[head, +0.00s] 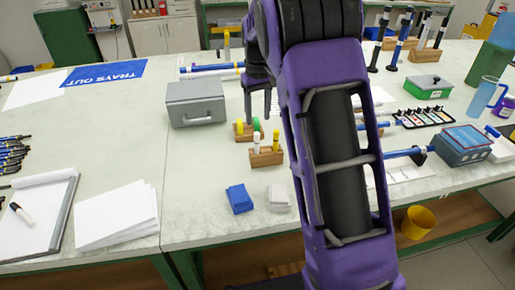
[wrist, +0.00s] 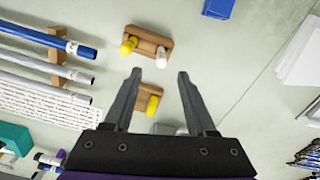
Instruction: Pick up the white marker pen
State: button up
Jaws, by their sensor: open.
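A white upright pen (head: 256,139) stands in the front wooden block (head: 266,157), left of a yellow one (head: 276,140). In the wrist view its white end (wrist: 161,57) shows just beyond my fingertips, roughly in line with the gap between them. My gripper (wrist: 160,72) is open and empty, pointing down over the blocks; in the head view (head: 257,117) it hangs above the back block. Another white pen with a dark end (head: 20,213) lies on the notepad at the left.
The back wooden block (head: 246,137) holds yellow pieces close to the front one. A grey box (head: 196,102) stands left of them. Blue and grey rods (wrist: 45,70) lie to one side in the wrist view.

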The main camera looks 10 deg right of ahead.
aim_at(257, 144)
jog(key=f, duration=0.5)
jog(key=f+b, duration=0.1)
jog(key=f, duration=0.5)
jog(key=shift+w+a+f, duration=0.1)
jog(key=shift+a+f, duration=0.1)
grip_shut()
